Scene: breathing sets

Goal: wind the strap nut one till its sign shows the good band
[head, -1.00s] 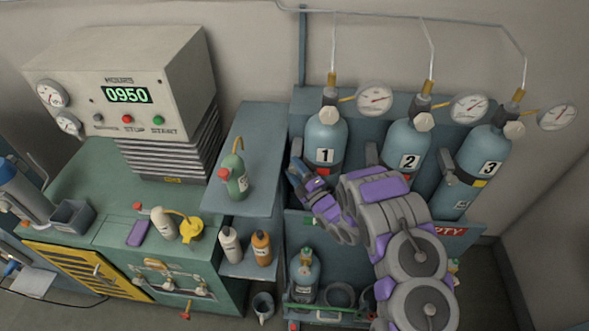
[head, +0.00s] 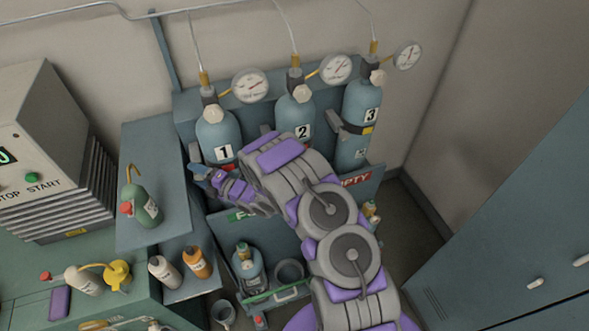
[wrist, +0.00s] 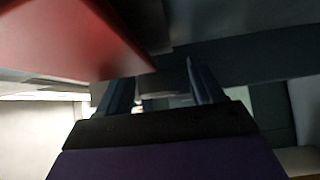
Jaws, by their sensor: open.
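Cylinder 1 (head: 215,128) is blue and stands in the rack at the left of three. A grey strap fitting (head: 195,152) shows at its left side; I cannot make out the nut. A red patch (head: 228,167) shows below its number label, partly hidden by my arm. My gripper (head: 198,174) is low at the left front of cylinder 1, its fingers apart and empty. In the wrist view the two dark fingers (wrist: 163,90) are apart, close under a large red surface (wrist: 75,35). I cannot tell whether they touch anything.
Cylinders 2 (head: 295,112) and 3 (head: 360,105) stand to the right, with gauges above. A green bottle (head: 140,205) is on the shelf (head: 165,160) at left. A blue-grey cabinet (head: 490,220) stands at right.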

